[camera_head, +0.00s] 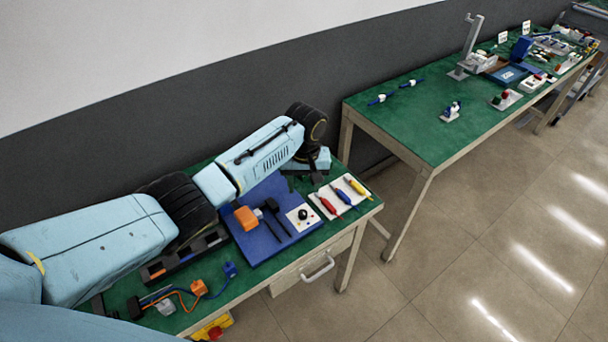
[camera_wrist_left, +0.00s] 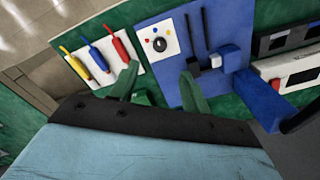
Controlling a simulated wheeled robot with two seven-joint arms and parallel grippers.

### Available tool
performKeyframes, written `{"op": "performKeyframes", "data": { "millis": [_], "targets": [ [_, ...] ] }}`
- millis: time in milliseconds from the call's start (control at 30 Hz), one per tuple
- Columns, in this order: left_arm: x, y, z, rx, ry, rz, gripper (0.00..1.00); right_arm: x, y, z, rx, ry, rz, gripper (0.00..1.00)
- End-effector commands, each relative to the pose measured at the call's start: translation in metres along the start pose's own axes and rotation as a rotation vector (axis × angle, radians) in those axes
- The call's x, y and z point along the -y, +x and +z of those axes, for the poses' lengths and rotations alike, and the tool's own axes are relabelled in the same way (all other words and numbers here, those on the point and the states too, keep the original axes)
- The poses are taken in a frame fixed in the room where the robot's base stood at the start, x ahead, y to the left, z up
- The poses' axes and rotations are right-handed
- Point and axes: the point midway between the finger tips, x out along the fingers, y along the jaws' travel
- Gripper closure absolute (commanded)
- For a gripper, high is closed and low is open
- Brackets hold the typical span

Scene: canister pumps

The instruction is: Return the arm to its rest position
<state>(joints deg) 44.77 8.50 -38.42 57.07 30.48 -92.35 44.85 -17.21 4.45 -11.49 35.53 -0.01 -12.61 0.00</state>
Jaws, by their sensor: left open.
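My left arm (camera_head: 100,245) comes in from the left of the head view and stretches over the near green bench. Its left gripper (camera_head: 306,178) is at the far end, by the back edge of a blue board, partly hidden by the wrist. In the left wrist view its two green-tinted fingers (camera_wrist_left: 158,86) stand well apart, with nothing seen held between them. The blue board (camera_head: 262,243) carries an orange block (camera_head: 246,218), black bars and a white panel with a black knob (camera_head: 303,214). My right gripper is not in view.
A white panel with red, blue and yellow-handled tools (camera_head: 341,197) lies beside the blue board. Cables and an orange connector (camera_head: 199,287) lie at the bench front. A second green bench (camera_head: 425,125) stands behind to the right. Open floor (camera_head: 460,250) lies at the right.

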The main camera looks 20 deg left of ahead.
Motion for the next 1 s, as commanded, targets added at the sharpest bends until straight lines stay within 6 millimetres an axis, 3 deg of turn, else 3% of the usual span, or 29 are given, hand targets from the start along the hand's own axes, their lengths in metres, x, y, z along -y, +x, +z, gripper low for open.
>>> {"op": "performKeyframes", "data": {
  "millis": [200,733,1000],
  "targets": [
    [0.0,-0.016,-0.001,-0.001,-0.002,0.0,0.53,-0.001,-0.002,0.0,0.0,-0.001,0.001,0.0],
    [0.0,-0.018,0.0,-0.001,-0.001,0.0,0.53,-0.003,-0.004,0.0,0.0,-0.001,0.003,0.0],
    [0.001,-0.063,-0.001,-0.001,-0.001,0.001,0.53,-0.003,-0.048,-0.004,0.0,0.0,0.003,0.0]
  ]
}}
